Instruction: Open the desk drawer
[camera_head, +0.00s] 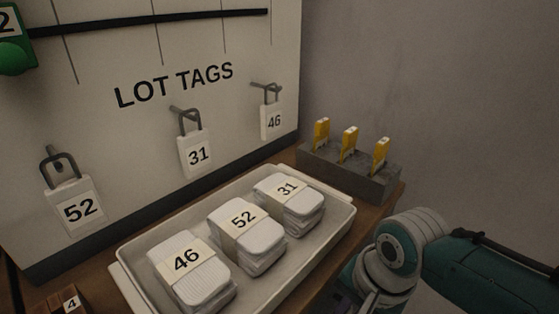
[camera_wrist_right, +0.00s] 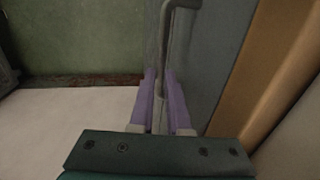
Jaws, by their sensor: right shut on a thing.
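In the right wrist view, the two purple fingers of my right gripper (camera_wrist_right: 161,76) are shut on a grey bar handle (camera_wrist_right: 166,22). The handle runs along a blue-grey front (camera_wrist_right: 208,50), which looks like the desk drawer's face. Where the fingers meet the bar is partly hidden, and I cannot tell how far the drawer stands out. In the head view, my right arm reaches down past the table's right edge, and the drawer is out of sight. My left gripper is not in view.
On the wooden desk top (camera_head: 378,219) stand a white tray (camera_head: 335,232) with three banded sock bundles and a grey block (camera_head: 345,175) with yellow tags. A LOT TAGS board (camera_head: 130,130) with hanging numbered tags rises behind. A brown numbered block (camera_head: 60,304) sits front left.

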